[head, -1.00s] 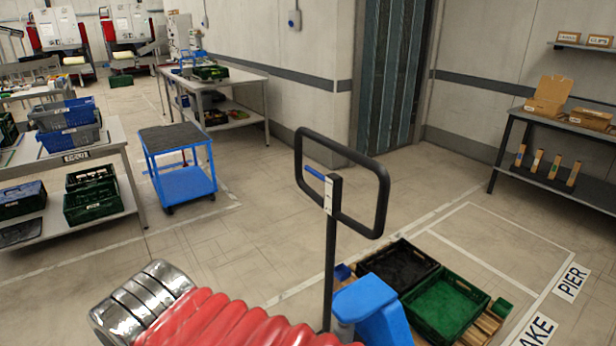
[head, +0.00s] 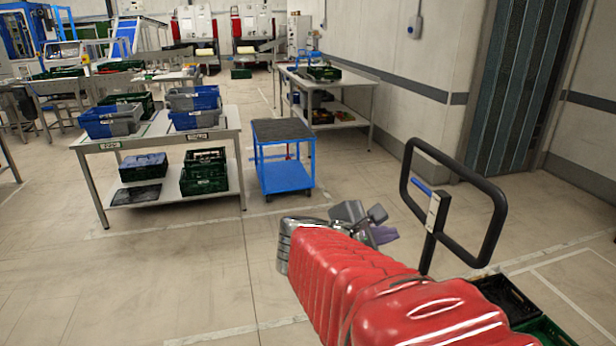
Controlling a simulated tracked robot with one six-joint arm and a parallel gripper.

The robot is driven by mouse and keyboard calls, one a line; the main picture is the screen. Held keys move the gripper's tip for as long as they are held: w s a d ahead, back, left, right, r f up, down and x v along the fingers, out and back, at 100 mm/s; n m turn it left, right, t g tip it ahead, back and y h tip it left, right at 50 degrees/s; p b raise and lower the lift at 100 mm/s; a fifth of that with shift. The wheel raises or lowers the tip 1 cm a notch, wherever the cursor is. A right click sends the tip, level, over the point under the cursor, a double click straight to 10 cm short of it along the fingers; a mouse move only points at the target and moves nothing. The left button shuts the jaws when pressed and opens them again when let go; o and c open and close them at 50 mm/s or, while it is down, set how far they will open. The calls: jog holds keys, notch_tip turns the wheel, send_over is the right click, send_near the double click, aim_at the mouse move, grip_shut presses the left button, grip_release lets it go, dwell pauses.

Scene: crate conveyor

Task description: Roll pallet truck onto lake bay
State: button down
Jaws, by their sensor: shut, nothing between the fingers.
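The pallet truck (head: 433,213) stands at the right in the head view, with its black loop handle upright and a blue lever on the stem. Its lower body is hidden behind my red-sleeved arm. A black crate (head: 505,296) and a green crate (head: 548,333) show low behind the arm, partly cut off by the frame. My gripper (head: 381,226) is shut and empty, left of the handle and apart from it in the picture. No lake bay label is in view; white floor lines run at the lower right.
A blue cart (head: 285,178) with a dark top stands ahead. A table (head: 150,142) with blue and grey crates is at left, with more crates on its shelf. Another table (head: 340,80) is by the wall. Open floor (head: 130,280) lies at front left.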

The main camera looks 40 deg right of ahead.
aim_at(465, 177)
jog(key=d+r+n+h, duration=0.5)
jog(key=d+n, duration=0.3)
jog(key=d, duration=0.2)
jog(key=shift+w+d+r+n, duration=0.2)
jog(key=shift+d+r+n, duration=0.2)
jog(key=shift+r, duration=0.35)
jog(key=shift+s+d, duration=0.8)
jog(key=shift+d, duration=0.75)
jog(key=shift+s+d, duration=0.8)
jog(key=shift+d, duration=0.75)
jog(key=shift+s+d, duration=0.8)
jog(key=shift+d, duration=0.75)
jog(key=shift+s+d, duration=0.1)
jog(key=shift+d, duration=0.05)
